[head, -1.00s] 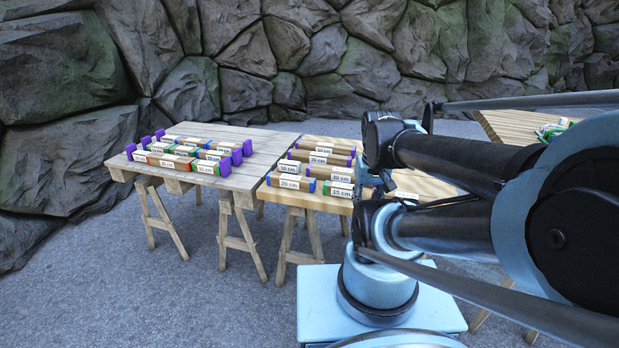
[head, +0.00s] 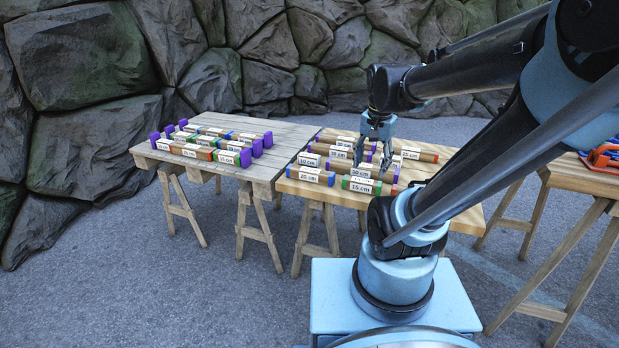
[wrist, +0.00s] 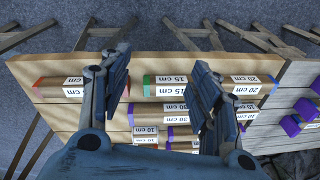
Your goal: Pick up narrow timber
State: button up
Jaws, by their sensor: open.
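Several brown timbers with white length labels and coloured ends lie in rows on the middle wooden table (head: 455,213). A front timber labelled 15 cm (head: 361,186) has a green end and also shows in the wrist view (wrist: 165,80). I cannot tell which timber is the narrow one. My gripper (head: 372,155) is open, pointing down above the timbers. In the wrist view its fingers (wrist: 161,88) stand apart with nothing held.
A left wooden table (head: 280,133) holds more labelled timbers between purple upright stops (head: 257,148). A stone wall (head: 90,90) stands behind.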

jog(key=w+a+r+m, duration=0.3)
jog(key=w+a+m, duration=0.4)
jog(key=w, duration=0.5)
jog(key=m+g, duration=0.2)
jog(key=m, duration=0.7)
send_over(310, 170)
notch_tip(310, 170, down, 4)
jog(key=r, duration=0.1)
jog(key=f, duration=1.2)
jog(key=shift+w+a+f, duration=0.15)
jog(key=shift+a, duration=0.05)
jog(key=shift+d+f, duration=0.15)
jog(key=shift+f, duration=1.25)
jog(key=shift+d+f, duration=0.1)
jog(key=shift+f, duration=1.25)
jog(key=shift+c, duration=0.3)
jog(key=c, duration=1.2)
